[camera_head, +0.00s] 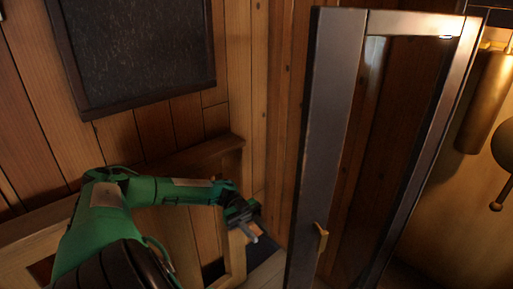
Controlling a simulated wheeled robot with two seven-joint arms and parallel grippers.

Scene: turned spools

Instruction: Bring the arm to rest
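My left arm (150,190), green with dark joints, comes in from the lower left and reaches toward the middle of the picture. Its gripper (248,232) is at the end, left of the glass-paned door frame and apart from it in the picture. A pale grey finger points down and right. The gripper is small and dark here, so I cannot tell whether it is open or shut. I see nothing held in it. My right gripper is not in view.
A dark-framed glass door (335,130) with a small brass handle (321,238) stands upright right of the gripper. A wooden frame (190,155) is behind the arm, against the plank wall. A dark framed panel (135,50) hangs above. Brass-coloured cylinder (487,100) is at far right.

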